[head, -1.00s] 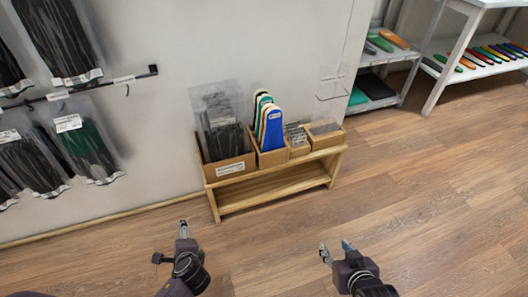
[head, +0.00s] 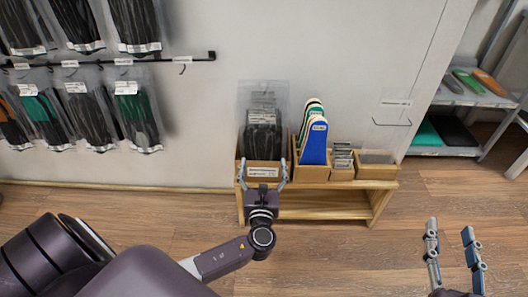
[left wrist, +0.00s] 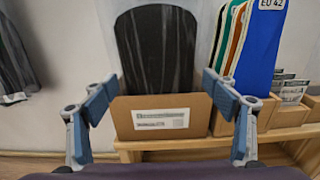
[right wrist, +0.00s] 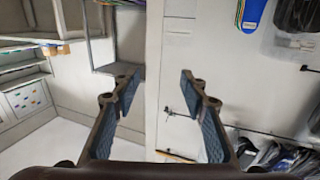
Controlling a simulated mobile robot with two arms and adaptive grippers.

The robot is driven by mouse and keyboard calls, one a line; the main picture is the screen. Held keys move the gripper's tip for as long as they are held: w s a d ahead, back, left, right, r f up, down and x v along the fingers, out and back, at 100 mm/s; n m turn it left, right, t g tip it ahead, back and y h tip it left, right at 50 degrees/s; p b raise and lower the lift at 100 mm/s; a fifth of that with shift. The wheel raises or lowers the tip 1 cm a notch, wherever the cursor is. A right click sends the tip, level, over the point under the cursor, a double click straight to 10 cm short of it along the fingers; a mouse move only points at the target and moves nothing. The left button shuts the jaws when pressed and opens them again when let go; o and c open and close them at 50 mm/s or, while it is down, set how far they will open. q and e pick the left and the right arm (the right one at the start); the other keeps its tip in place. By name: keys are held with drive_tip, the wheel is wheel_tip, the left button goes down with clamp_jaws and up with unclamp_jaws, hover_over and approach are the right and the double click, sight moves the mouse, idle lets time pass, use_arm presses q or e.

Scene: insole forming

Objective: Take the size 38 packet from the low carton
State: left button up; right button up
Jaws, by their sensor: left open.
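The low carton (head: 271,165) is a brown cardboard box with a white label, at the left end of a wooden bench. Clear packets with dark insoles (head: 263,130) stand upright in it. No size 38 mark can be read. In the left wrist view, a packet with a black insole (left wrist: 155,50) rises behind the carton's labelled front (left wrist: 160,104). My left gripper (head: 263,172) is open and empty, its fingers on either side of the carton's front. Whether they touch it is unclear. My right gripper (head: 450,229) is open and empty above the floor at the right.
Beside the carton stand blue, green and orange size boards (head: 314,143), the blue one marked EU 42. Small boxes (head: 375,170) share the wooden bench (head: 320,205). Packets hang on wall hooks (head: 135,110) at the left. A grey shelf (head: 465,95) stands at the right; floor ahead is clear.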

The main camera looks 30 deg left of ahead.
sight(263, 151)
use_arm(q)
drive_tip(key=b+x, duration=0.1)
drive_tip(key=x, duration=0.3)
drive_tip(key=shift+a+f, duration=0.1)
drive_tip(key=shift+a, duration=0.1)
drive_tip(key=shift+w+a, duration=0.15)
drive_tip(key=shift+w, duration=0.05)
use_arm(e)
wheel_tip(263, 151, up, 8)
drive_tip(key=s+t+y, duration=0.1)
drive_tip(key=t, duration=0.3)
drive_tip(key=shift+a+y, duration=0.35)
drive_tip(key=shift+y, duration=0.05)
use_arm(q)
drive_tip(key=shift+c, duration=0.4)
drive_tip(key=c, duration=1.2)
